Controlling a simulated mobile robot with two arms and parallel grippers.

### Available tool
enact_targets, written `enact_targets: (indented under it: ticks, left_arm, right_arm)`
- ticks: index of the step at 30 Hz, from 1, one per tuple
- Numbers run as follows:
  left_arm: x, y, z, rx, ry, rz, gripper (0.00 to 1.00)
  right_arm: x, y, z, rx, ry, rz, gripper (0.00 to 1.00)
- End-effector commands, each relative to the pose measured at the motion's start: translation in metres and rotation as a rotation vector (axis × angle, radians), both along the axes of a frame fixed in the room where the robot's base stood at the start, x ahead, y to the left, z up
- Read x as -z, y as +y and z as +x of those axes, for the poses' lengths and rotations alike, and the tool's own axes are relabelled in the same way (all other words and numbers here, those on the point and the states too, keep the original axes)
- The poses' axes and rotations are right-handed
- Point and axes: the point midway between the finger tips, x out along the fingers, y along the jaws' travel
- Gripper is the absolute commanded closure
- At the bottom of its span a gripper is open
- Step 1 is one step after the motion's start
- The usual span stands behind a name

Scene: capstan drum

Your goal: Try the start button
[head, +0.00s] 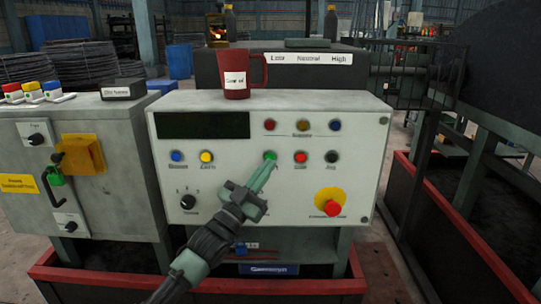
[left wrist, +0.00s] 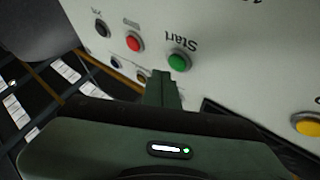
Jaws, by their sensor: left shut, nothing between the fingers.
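The start button (head: 270,155) is a green round button on the front of a pale control panel (head: 368,135). In the left wrist view the green button (left wrist: 178,62) shows upside down beside the word "Start". My left gripper (head: 271,168) is shut and empty, its tips just below the button in the head view. In the left wrist view its fingers (left wrist: 162,88) end close to the button; I cannot tell whether they touch it. My right gripper is not in view.
A red button (head: 300,157) and a dark button (head: 331,157) sit right of start. A yellow button (head: 206,157) is to the left. A red emergency knob (head: 331,207) sticks out lower right. A red mug (head: 237,75) stands on top of the panel.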

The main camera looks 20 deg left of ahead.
Motion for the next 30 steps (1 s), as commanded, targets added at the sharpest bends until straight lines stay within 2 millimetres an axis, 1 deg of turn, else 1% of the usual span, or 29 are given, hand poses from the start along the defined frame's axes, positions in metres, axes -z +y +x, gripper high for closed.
enact_targets:
  ticks: [7,12,18,30]
  left_arm:
    - [0.000,0.000,0.001,0.000,0.000,0.000,1.00]
    - [0.000,0.000,0.001,-0.001,0.000,-0.001,1.00]
    - [0.000,0.000,0.001,0.000,0.000,0.000,1.00]
    - [0.000,0.000,0.001,0.000,0.000,0.000,1.00]
  right_arm:
    - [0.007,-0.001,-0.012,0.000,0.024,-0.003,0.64]
    - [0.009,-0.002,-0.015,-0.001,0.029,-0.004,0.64]
    - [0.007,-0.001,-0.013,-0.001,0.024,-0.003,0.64]
    - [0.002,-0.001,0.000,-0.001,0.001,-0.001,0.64]
